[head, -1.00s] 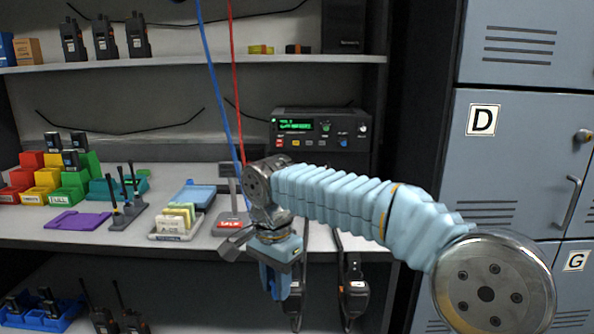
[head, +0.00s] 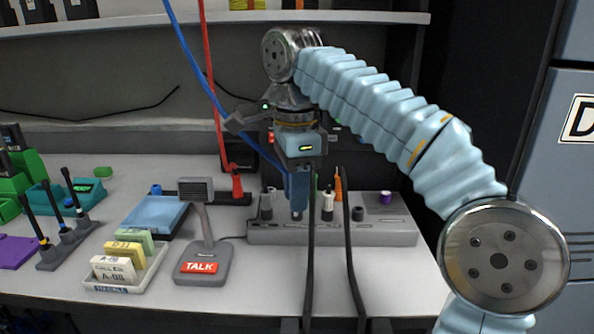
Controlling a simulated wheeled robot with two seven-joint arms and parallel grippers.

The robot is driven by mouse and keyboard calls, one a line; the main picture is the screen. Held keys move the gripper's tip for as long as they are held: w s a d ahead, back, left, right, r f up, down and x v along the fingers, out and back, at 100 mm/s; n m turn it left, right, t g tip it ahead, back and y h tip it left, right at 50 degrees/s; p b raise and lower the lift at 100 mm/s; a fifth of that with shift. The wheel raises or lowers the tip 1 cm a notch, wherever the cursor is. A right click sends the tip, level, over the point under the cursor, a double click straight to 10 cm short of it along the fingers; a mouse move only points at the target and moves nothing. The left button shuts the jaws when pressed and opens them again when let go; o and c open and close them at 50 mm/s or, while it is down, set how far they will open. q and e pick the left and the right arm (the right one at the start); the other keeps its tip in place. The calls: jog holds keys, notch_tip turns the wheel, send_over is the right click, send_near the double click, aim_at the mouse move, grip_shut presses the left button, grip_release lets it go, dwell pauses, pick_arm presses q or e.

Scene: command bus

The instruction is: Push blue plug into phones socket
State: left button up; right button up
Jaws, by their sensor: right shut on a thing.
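My right gripper (head: 297,198) points down over the grey socket strip (head: 400,238) on the bench. I cannot tell whether the blue plug touches a socket. No label for the phones socket is readable. My left gripper is not in view.
A red plug (head: 237,186) stands left of the strip on its red cable. An orange plug (head: 338,187) and a purple knob (head: 386,197) are right of the gripper. Two black cords (head: 349,260) hang in front of the strip. A TALK microphone (head: 203,262) stands to the left.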

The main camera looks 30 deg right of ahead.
jog(key=shift+w+d, duration=0.3)
jog(key=shift+w, duration=0.15)
jog(key=w+d, duration=0.1)
jog(key=w, duration=0.2)
jog(key=w+d+f+p, duration=0.1)
jog(key=shift+w+d, duration=0.15)
jog(key=shift+d, duration=0.2)
jog(key=shift+w+d+f, duration=0.25)
jog(key=shift+w+f, duration=0.25)
jog(key=shift+f, duration=0.2)
jog(key=shift+f+b, duration=0.35)
jog(key=shift+f, duration=0.9)
dwell(1.6)
jog(key=o, duration=0.9)
